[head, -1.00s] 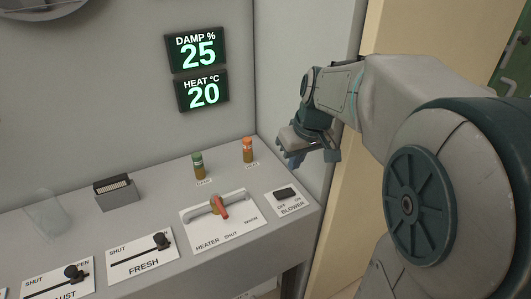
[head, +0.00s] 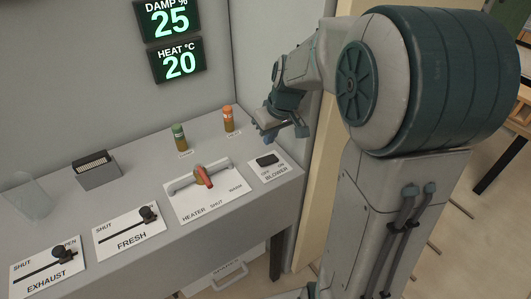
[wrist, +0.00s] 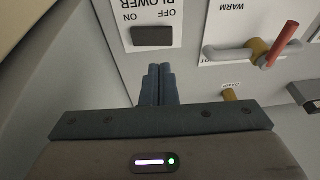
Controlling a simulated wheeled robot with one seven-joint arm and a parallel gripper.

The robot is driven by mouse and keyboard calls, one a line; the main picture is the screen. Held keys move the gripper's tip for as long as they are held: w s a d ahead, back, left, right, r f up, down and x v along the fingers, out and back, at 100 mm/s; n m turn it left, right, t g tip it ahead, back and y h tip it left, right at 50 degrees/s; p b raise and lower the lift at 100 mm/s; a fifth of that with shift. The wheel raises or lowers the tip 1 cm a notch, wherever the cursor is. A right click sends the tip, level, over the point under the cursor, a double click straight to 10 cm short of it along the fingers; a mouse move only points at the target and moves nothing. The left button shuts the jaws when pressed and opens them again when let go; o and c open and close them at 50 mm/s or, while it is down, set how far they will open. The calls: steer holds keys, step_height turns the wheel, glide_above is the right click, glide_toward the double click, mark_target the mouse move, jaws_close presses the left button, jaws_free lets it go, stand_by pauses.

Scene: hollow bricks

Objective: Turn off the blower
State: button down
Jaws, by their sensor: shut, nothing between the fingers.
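The blower switch (head: 267,160) is a small black rocker on a white plate marked BLOWER, with OFF at the left and ON at the right, at the right end of the grey panel. Which side of the rocker is pressed I cannot tell. My gripper (head: 268,137) is above and just behind the plate, apart from it. In the wrist view the switch (wrist: 152,36) shows upside down, straight ahead of the fingertips. My gripper's fingers (wrist: 158,69) are shut together and empty there.
The heater lever (head: 204,177) with a red handle is left of the blower plate. Green-capped (head: 179,137) and orange-capped (head: 228,119) pegs stand behind. Fresh (head: 146,214) and exhaust (head: 58,252) sliders are further left. Displays (head: 177,59) read heat 20, damp 25.

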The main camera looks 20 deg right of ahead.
mark_target(262, 161)
steer(key=x, duration=0.4)
steer(key=s+x, duration=0.1)
steer(key=x, duration=0.2)
steer(key=shift+s+f, duration=0.1)
steer(key=shift+f, duration=0.05)
steer(key=shift+a, duration=0.1)
steer(key=shift+a+f+b, duration=0.15)
steer(key=shift+f+b, duration=0.35)
steer(key=shift+b, duration=0.05)
steer(key=shift+s+r, duration=0.1)
steer(key=shift+r, duration=0.1)
steer(key=shift+w+d+r+p, duration=0.1)
steer(key=shift+w+d+p, duration=0.1)
steer(key=shift+d, duration=0.15)
steer(key=shift+w+d+r+p, duration=0.1)
steer(key=shift+d+r+p, duration=0.05)
steer(key=shift+d, duration=0.25)
